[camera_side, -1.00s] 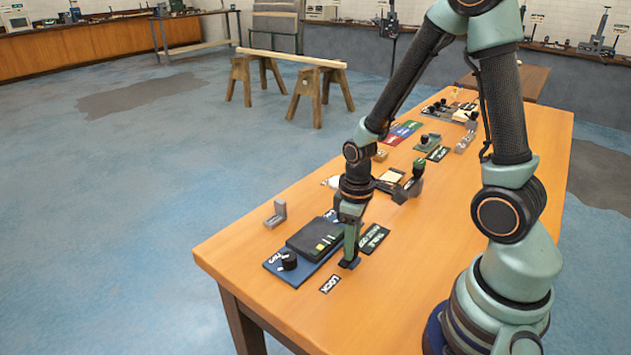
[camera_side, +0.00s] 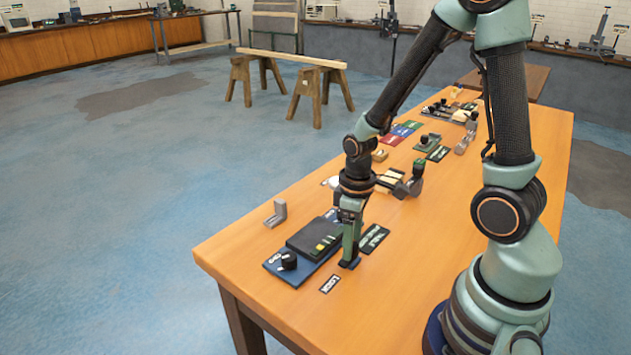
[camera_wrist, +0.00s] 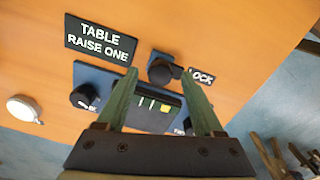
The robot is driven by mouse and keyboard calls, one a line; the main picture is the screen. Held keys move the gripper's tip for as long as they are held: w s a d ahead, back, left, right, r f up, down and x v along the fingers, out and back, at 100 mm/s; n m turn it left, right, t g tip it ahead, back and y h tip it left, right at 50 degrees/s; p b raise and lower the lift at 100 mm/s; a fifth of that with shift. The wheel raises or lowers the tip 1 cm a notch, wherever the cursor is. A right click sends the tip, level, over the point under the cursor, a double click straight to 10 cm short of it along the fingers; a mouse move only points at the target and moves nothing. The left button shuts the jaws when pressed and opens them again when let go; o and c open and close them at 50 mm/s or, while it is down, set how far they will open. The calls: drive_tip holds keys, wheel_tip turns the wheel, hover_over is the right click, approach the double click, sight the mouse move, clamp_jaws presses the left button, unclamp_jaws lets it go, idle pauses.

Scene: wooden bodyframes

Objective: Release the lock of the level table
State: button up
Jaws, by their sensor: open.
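The level table (camera_side: 312,240) is a dark flat block on a blue base plate (camera_side: 275,266) at the bench's near end; it also shows in the wrist view (camera_wrist: 148,119). Its black lock knob (camera_wrist: 161,69) has a short arm pointing right to the LOCK label (camera_wrist: 201,76). My gripper (camera_side: 349,258) points down over the lock side. In the wrist view my gripper (camera_wrist: 160,78) is open, with one green finger on each side of the lock knob in the picture. I cannot tell whether the fingers touch it. In the side view my fingers mostly hide the knob.
Two more black knobs sit on the base, one left (camera_wrist: 84,97) and one at the lower right (camera_wrist: 188,126). A TABLE RAISE ONE sign (camera_wrist: 100,38) lies beside it. A grey angle block (camera_side: 276,214) stands behind. The bench front is clear.

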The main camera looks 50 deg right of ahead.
wheel_tip(320, 180, up, 11)
idle(0.4)
drive_tip(key=shift+r, duration=0.1)
